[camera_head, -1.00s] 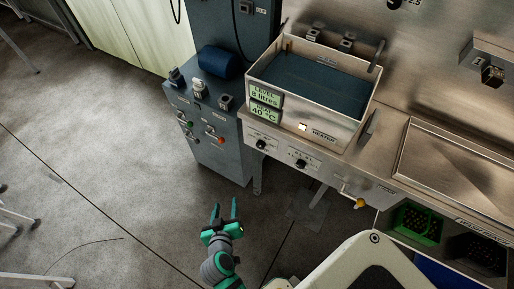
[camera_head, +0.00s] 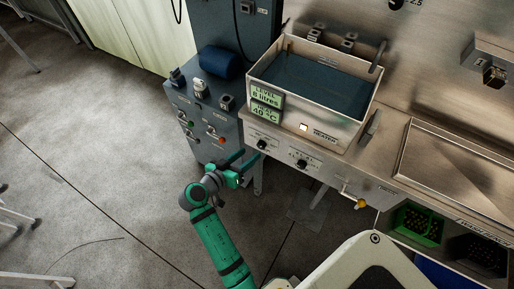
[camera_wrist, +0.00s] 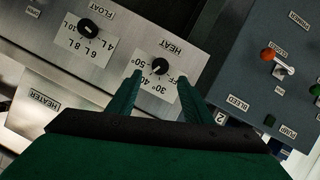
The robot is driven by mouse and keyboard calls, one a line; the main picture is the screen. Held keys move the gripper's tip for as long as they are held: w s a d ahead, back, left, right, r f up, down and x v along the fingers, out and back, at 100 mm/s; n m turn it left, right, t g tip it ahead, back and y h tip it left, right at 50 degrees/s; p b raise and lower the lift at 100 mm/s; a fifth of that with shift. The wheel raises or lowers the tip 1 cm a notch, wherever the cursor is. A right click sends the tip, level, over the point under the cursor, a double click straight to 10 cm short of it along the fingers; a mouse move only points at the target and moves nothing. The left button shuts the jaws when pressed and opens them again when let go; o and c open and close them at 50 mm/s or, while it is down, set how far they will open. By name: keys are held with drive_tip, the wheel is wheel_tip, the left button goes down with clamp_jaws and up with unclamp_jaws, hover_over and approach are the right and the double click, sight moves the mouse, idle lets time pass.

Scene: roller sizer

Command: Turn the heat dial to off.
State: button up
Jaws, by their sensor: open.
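The heat dial (camera_wrist: 159,66) is a small black knob under a HEAT label on the steel panel. It lies between and just beyond my open fingertips (camera_wrist: 160,79) in the wrist view. Its scale shows 30°, 40° and 50°; a finger partly covers the OFF marking. A pale mark shows on the knob, but its exact setting is too small to read. In the head view the heat dial (camera_head: 262,144) is the left knob below the tank, and my gripper (camera_head: 252,158) is open and empty close in front of it. Contact is not visible.
The similar float dial (camera_head: 301,164) is right of the heat dial. The tank (camera_head: 345,131) above has a display (camera_head: 266,99) reading 8 litres and 40 °C, and a lit heater lamp (camera_head: 304,128). A blue-grey switch cabinet (camera_head: 200,118) stands close on the left.

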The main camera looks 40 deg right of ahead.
sight(260, 146)
drive_tip(key=x, duration=0.6)
drive_tip(key=shift+d+f, duration=0.15)
drive_tip(key=shift+d, duration=0.2)
drive_tip(key=shift+c, duration=0.7)
drive_tip(key=c, duration=0.9)
